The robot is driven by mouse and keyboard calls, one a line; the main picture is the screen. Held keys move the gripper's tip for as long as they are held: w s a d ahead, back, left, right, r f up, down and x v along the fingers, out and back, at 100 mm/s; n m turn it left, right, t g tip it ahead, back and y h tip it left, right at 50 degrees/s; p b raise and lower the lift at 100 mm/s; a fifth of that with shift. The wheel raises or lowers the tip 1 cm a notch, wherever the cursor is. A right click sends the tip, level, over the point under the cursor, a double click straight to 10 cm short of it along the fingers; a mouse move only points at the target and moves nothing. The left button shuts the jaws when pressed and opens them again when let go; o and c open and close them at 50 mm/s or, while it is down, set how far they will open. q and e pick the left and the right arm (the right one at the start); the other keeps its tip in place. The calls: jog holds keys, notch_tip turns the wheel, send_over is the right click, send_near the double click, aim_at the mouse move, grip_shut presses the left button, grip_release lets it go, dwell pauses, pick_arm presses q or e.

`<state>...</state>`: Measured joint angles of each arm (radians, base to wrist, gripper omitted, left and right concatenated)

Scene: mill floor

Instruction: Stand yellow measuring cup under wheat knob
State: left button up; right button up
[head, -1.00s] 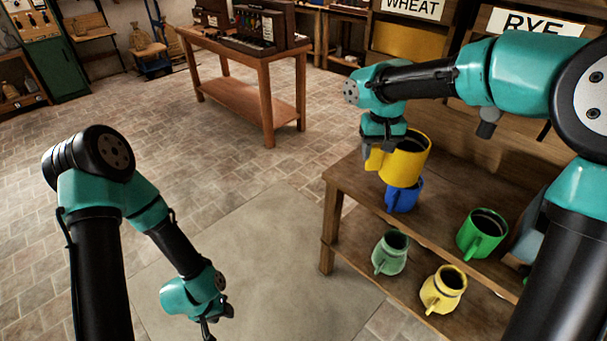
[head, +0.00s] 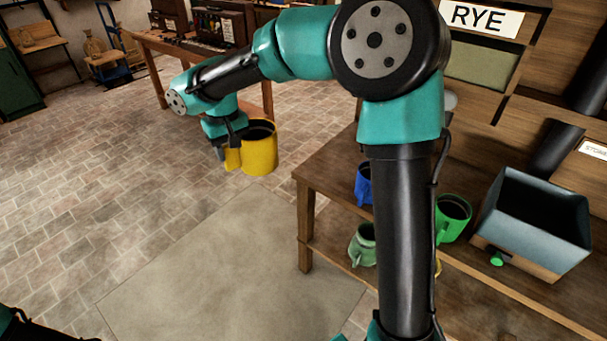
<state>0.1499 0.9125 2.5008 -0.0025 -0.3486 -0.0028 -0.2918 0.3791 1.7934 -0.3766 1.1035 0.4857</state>
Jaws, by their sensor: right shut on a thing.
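The large yellow measuring cup (head: 262,152) hangs upright in the air, left of the wooden bench (head: 325,187) and over the tiled floor. My right gripper (head: 232,150) is shut on its handle, on the cup's left side. The wheat bin's sign and knob do not show; my right arm covers much of that part of the wall. My left gripper is out of the picture; only a bit of my left arm shows at the bottom left corner.
A blue cup (head: 364,184) and a green cup (head: 453,217) stand on the bench. A pale green jug (head: 362,246) stands lower down. A blue-grey box (head: 530,232) with a green knob sits at right, below the RYE sign (head: 480,19). A brown table (head: 160,84) stands behind.

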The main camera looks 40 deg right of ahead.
aim_at(279, 160)
jog(key=shift+n, duration=0.8)
jog(key=d+f, duration=0.3)
jog(key=d, duration=0.1)
jog(key=d+f, duration=0.4)
jog(key=d, duration=0.1)
jog(key=d+f, duration=0.3)
jog(key=d, duration=0.1)
jog(key=shift+w+d+f, duration=0.25)
jog(key=shift+d+f, duration=0.05)
jog(key=shift+n, duration=0.8)
jog(key=s+d+f, duration=0.1)
jog(key=d+f, duration=0.2)
jog(key=s+d+f, duration=0.1)
jog(key=d+f, duration=0.1)
jog(key=d, duration=0.2)
jog(key=s+d+f, duration=0.1)
jog(key=d+f, duration=0.2)
jog(key=d, duration=0.1)
jog(key=shift+s+f, duration=0.3)
jog(key=shift+f, duration=0.05)
jog(key=shift+d, duration=0.1)
jog(key=shift+w+d+f, duration=0.55)
jog(key=shift+w+d, duration=0.2)
jog(key=shift+d, duration=1.75)
jog(key=shift+w+d+f, duration=0.5)
jog(key=shift+w+d, duration=0.3)
jog(key=shift+d, duration=1.75)
jog(key=shift+w+d+f, duration=0.55)
jog(key=shift+w+d, duration=0.2)
jog(key=shift+d, duration=1.75)
